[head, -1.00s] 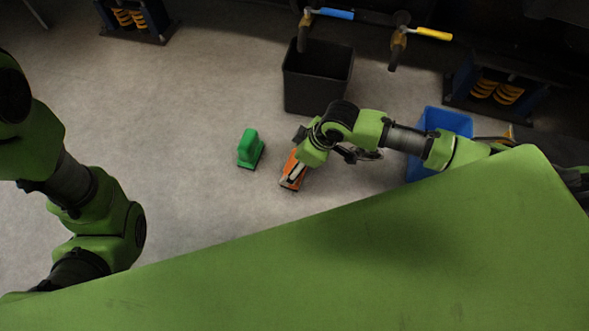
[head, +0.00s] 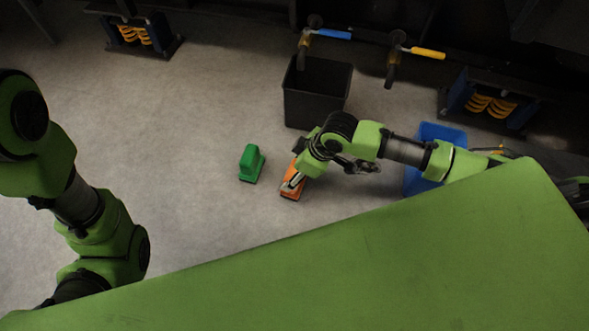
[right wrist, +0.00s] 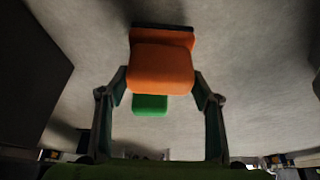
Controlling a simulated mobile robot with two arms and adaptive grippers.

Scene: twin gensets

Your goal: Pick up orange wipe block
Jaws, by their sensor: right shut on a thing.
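The orange wipe block (head: 298,187) is in the head view at the centre, partly covered by my right gripper (head: 291,183). In the right wrist view the orange block (right wrist: 160,68) sits between the two fingers of my right gripper (right wrist: 160,88), which are shut on its sides. The block has a wider, darker base at its far side. I cannot tell whether it touches the floor. My left arm comes in at the left of the head view, but its gripper is out of sight.
A green block (head: 252,163) stands on the floor just left of the orange one. A black bin (head: 315,100) is behind them. A blue bin (head: 428,135) is partly hidden by my right arm. Blue and yellow valve handles (head: 428,53) are at the back. The floor at left is clear.

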